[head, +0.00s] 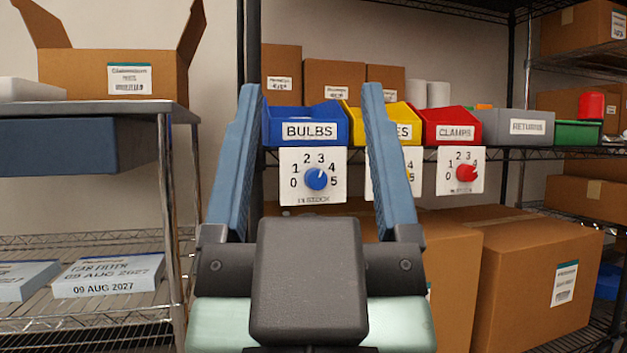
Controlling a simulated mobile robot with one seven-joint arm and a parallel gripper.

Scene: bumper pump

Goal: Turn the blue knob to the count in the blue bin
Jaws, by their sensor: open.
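The blue bin (300,114), labelled BULBS, stands on the wire shelf ahead. Its contents are hidden behind its front wall. Below it hangs a white dial plate (288,198) marked 0 to 5, with the blue knob (316,179) on it. The knob's pale mark points up and right, roughly toward 4; I cannot tell exactly. My gripper (311,100) is open and empty. In the picture its fingers frame the bin and dial, one on each side, and I see no contact with the knob.
The yellow bin (399,112) and its dial (410,185) are partly hidden by my right finger. A red CLAMPS bin (450,126) with a red knob (467,173) and a grey RETURNS bin (510,113) stand further right. Cardboard boxes (440,250) are below; a metal table (90,108) is left.

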